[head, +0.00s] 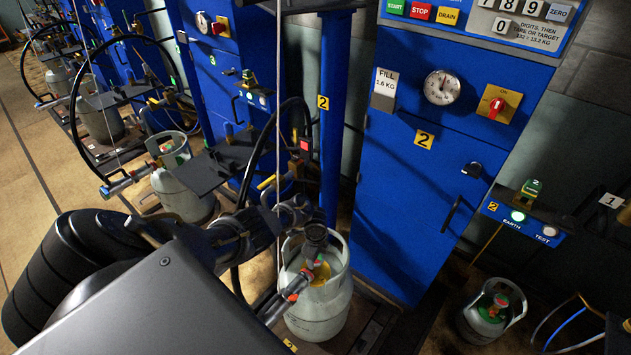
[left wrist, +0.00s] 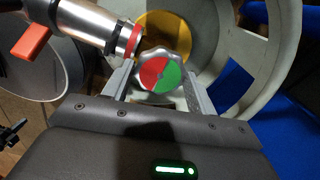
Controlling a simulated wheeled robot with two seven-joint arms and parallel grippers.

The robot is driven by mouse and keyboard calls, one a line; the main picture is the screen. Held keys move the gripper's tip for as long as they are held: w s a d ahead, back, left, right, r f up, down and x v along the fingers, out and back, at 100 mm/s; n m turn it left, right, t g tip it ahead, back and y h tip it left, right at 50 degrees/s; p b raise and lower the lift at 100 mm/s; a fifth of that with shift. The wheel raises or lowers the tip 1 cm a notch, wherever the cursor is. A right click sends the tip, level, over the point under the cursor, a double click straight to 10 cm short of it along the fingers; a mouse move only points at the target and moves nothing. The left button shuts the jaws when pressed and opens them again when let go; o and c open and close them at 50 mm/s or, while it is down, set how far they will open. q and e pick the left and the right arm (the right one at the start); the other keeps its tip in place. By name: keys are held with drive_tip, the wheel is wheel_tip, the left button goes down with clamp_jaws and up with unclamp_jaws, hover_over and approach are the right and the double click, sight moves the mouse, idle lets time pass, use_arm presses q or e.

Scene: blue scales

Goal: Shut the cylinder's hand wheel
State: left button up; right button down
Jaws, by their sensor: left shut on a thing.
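The grey gas cylinder (head: 327,318) stands upright in front of the blue cabinet marked 2, in the head view. Its hand wheel (left wrist: 159,73), with a red and green face, sits between the two fingers of my left gripper (left wrist: 159,82), which is shut on it. A metal filling connector (left wrist: 98,28) with a red ring and an orange lever meets the valve beside the wheel. A yellow part (left wrist: 170,30) shows behind the wheel, inside the cylinder's collar. In the head view my left gripper (head: 312,238) reaches in over the collar, and the wheel is largely hidden. My right gripper is not in view.
The blue cabinet (head: 410,190) bears a dial and a red switch. A blue post (head: 335,110) and a black hose (head: 262,150) stand close behind the cylinder. Another small cylinder (head: 490,315) stands at the right, and more stand at the left.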

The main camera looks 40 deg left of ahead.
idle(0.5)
use_arm(q)
drive_tip(key=o, duration=1)
wheel_tip(320, 180, up, 11)
drive_tip(key=p, duration=0.4)
drive_tip(key=shift+d+f, duration=0.1)
drive_tip(key=shift+f, duration=0.05)
